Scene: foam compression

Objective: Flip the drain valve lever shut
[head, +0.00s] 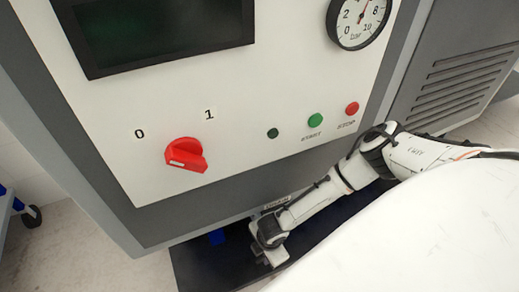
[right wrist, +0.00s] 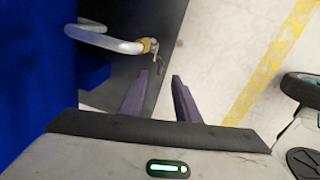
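In the right wrist view a brass-coloured valve fitting (right wrist: 147,46) sits at the end of a pale curved pipe or hose (right wrist: 108,42). A small thin piece (right wrist: 161,62) hangs beside it and may be the lever; it is too small to tell its position. My right gripper (right wrist: 159,85) is open and empty, its two dark fingers apart and just below the fitting in the picture, not visibly touching it. The valve is not visible there. My left gripper is out of view.
The machine panel (head: 240,130) carries a red switch (head: 186,155), buttons and a gauge (head: 358,20). A dark mat or plate (head: 205,270) lies below. In the wrist view are a blue surface (right wrist: 35,70) and yellow floor line (right wrist: 272,62).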

